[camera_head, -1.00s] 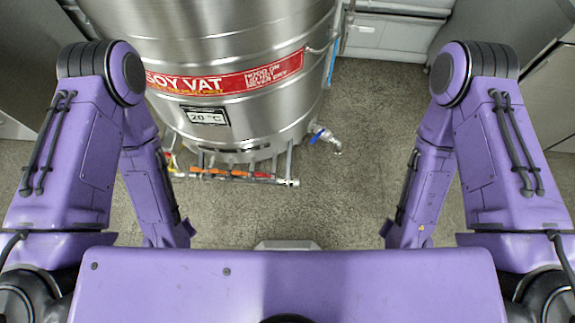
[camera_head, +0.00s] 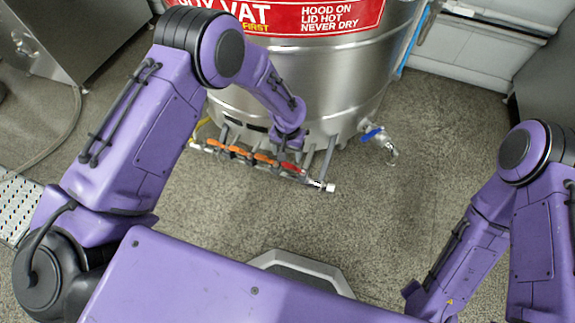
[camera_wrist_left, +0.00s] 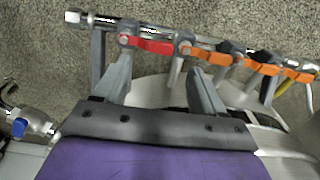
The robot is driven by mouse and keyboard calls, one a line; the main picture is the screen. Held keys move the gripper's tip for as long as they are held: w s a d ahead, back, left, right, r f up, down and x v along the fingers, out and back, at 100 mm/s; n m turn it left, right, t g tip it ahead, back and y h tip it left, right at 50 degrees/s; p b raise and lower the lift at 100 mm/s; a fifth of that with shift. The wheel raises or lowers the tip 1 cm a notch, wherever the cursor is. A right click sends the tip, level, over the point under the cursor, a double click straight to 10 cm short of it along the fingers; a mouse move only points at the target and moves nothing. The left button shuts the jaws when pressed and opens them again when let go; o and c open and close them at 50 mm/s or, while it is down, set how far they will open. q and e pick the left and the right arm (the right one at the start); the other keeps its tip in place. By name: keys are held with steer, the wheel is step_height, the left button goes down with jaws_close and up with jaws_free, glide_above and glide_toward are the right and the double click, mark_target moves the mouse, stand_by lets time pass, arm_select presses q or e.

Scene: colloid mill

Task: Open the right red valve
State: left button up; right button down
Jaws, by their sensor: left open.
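The red valve handle (camera_head: 291,168) sits near the right end of the pipe rail at the foot of the steel vat. In the left wrist view the red handle (camera_wrist_left: 150,45) lies along the pipe, just beyond the fingertips. My left gripper (camera_head: 290,143) hangs over the rail close to the red handle. It shows open and empty in the left wrist view (camera_wrist_left: 158,65), its fingers pointing toward the rail; contact cannot be told. My right arm is at the lower right; its gripper is out of view.
Several orange valve handles (camera_head: 240,151) sit left of the red one on the rail. A tap with a blue handle (camera_head: 372,134) juts from the steel vat (camera_head: 330,85) to the right. The floor in front is clear.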

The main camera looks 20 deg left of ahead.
mark_target(287, 165)
arm_select(q)
step_height(287, 165, down, 6)
steer(key=shift+f+b, duration=0.15)
steer(key=shift+b, duration=0.7)
steer(key=c, duration=1.3)
jaws_close()
